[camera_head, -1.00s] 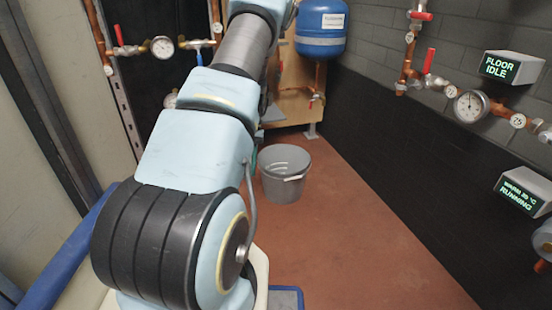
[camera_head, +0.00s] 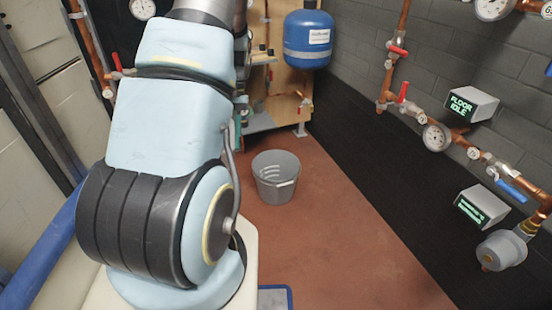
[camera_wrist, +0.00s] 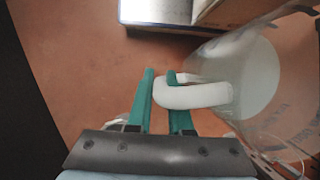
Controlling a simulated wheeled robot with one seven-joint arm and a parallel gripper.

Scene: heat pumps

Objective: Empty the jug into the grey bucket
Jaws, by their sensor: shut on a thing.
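The grey bucket (camera_head: 276,190) stands upright on the red-brown floor in the head view, beyond my arm and right of it. Its handle hangs on the near side. The jug (camera_wrist: 258,78) shows in the wrist view, to the right of my fingers, with a see-through body and a white handle. My gripper (camera_wrist: 160,80) has teal fingers and is shut on the jug's handle. The wrist view does not show the bucket. My arm hides the gripper and jug in the head view. I cannot tell how full the jug is.
A blue tank (camera_head: 308,38) hangs at the back on a wooden panel (camera_head: 290,90). Copper pipes with gauges, red valves and two display boxes (camera_head: 470,104) run along the right wall. The floor (camera_head: 345,215) between bucket and right wall is clear.

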